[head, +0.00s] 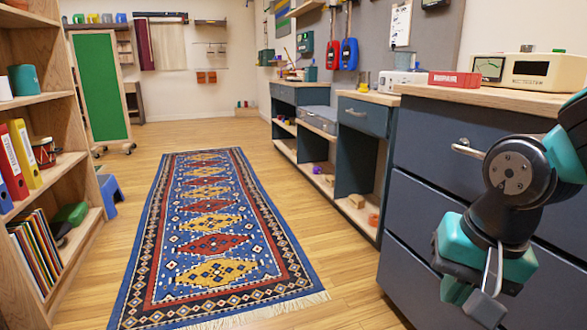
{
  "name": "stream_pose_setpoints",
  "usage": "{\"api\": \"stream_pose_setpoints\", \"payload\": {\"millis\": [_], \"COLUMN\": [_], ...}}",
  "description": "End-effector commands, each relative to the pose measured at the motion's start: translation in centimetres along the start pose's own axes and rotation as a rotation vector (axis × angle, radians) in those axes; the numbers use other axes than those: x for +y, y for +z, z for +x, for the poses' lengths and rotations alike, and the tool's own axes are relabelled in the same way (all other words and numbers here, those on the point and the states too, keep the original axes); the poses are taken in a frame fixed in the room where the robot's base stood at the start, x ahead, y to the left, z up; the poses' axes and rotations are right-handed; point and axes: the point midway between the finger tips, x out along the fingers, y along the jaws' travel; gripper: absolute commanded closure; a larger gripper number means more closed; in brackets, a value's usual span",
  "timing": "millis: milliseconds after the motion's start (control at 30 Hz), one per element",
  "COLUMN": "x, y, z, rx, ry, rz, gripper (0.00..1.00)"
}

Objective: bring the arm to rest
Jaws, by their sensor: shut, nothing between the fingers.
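My arm comes in from the right edge of the head view, in front of the dark drawer cabinet (433,215). My gripper (468,300) hangs at the lower right, pointing down and toward the camera. It is shut and holds nothing. It hangs above the floor, and I cannot tell its exact gap from the drawer fronts behind it.
A patterned rug (212,245) lies on the open wood floor in the middle. A bookshelf (82,225) stands at the left, with a blue stool (108,192) beside it. A green board (97,85) stands behind. A workbench (365,120) with open bays runs along the right.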

Motion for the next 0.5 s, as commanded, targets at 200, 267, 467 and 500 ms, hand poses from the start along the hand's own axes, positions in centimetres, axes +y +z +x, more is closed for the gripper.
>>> {"api": "stream_pose_setpoints", "payload": {"millis": [200,267,467,500], "x": [-2.0,-2.3,-3.6,-3.9], "y": [8.2,10.4,9.8,9.7], "z": [-3.5,-4.5,-11.3,-12.6], "rx": [-0.140,-0.158,-0.163,-0.163], "ry": [-0.209,-0.274,-0.286,-0.286], "rz": [-0.753,-0.945,-0.988,-0.987], "gripper": [1.00,1.00,1.00,1.00]}}
